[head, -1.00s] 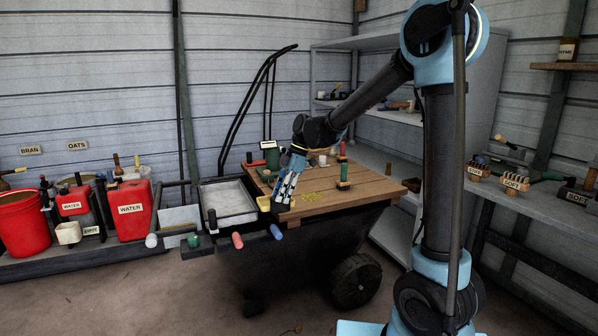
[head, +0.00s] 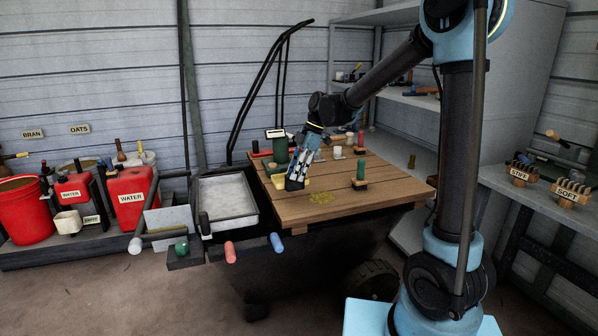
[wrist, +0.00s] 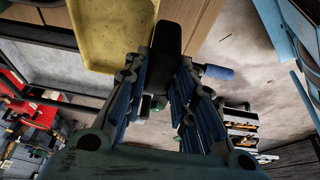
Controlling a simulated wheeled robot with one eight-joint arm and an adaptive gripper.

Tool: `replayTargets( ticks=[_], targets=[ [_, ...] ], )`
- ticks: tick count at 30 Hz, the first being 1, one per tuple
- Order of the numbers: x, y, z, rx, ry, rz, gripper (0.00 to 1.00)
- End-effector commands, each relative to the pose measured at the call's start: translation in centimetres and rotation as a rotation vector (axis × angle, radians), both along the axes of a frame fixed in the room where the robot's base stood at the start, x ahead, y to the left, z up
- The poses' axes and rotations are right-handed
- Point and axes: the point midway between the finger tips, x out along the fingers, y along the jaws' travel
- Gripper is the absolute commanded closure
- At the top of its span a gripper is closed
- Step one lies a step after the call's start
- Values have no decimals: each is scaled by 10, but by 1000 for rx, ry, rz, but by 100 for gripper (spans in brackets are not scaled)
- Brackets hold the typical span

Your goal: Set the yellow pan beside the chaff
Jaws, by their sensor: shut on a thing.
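The yellow pan (head: 278,183) shows at the left side of the wooden cart top, partly hidden behind my gripper (head: 294,184). In the wrist view the pan (wrist: 105,35) is large at the top, with a dark handle (wrist: 175,40) reaching between my fingers. My gripper is shut on that handle. I cannot tell whether the pan touches the boards. The chaff (head: 322,198) is a thin yellow-green patch on the boards, to the right of the pan and a little nearer the front.
A grey tray (head: 225,200) adjoins the cart's left side. A green post on a base (head: 360,175) stands right of the chaff. A dark green canister (head: 280,150) and small cups stand at the back. The front right boards (head: 385,193) are clear.

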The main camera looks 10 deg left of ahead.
Motion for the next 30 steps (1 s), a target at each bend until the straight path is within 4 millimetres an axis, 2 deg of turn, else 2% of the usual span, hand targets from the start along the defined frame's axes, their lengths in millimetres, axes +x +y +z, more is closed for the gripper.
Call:
replayTargets(
  ticks=[8, 11, 24, 30],
  targets=[
    [1, -3, 0, 5, -2, -4, 100],
    [1, -2, -5, 4, -2, -2, 100],
    [1, -1, -45, 4, -2, -2, 100],
    [1, -2, -56, 4, -2, -2, 100]
  ],
)
